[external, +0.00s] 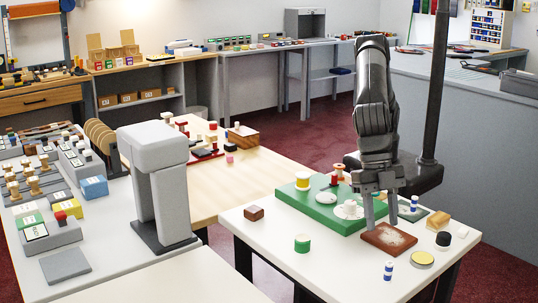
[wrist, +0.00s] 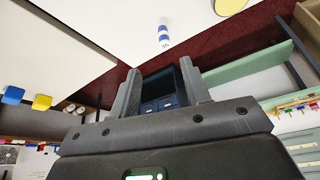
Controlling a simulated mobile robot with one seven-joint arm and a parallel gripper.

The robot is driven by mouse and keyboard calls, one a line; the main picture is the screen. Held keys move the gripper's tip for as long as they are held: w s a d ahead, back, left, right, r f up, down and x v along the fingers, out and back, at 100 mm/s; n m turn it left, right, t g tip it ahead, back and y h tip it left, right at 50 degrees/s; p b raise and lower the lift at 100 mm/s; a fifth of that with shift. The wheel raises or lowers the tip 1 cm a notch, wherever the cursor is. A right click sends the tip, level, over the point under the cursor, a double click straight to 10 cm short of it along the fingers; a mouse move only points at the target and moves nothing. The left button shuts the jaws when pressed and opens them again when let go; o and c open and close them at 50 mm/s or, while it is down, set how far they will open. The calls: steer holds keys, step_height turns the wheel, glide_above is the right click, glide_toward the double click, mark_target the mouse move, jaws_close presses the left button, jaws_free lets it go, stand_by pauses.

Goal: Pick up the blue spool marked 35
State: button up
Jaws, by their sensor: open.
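A small blue-and-white banded spool (external: 389,270) stands upright near the front edge of the white table. It also shows in the wrist view (wrist: 164,36), beyond my fingertips, with a small dark mark too tiny to read for certain. A second blue-and-white spool (external: 414,203) stands farther back, right of my gripper; its number cannot be read. My gripper (external: 380,210) is open and empty, pointing down above and behind a brown tray-like block. Its two spread fingers show in the wrist view (wrist: 160,78), apart from the spool.
The brown block (external: 388,238) lies below my gripper. A yellow-topped disc (external: 422,259) is right of the front spool. A green board (external: 313,205) with spools lies left of my gripper. A green spool (external: 302,243) and a red-brown block (external: 254,213) stand left. The front middle of the table (external: 340,275) is clear.

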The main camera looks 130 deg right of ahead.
mark_target(389, 262)
steer(key=x, duration=1.2)
steer(key=shift+s+a+r, duration=0.1)
steer(key=shift+s+a, duration=0.15)
steer(key=shift+s, duration=0.05)
steer(key=shift+c, duration=0.2)
jaws_close()
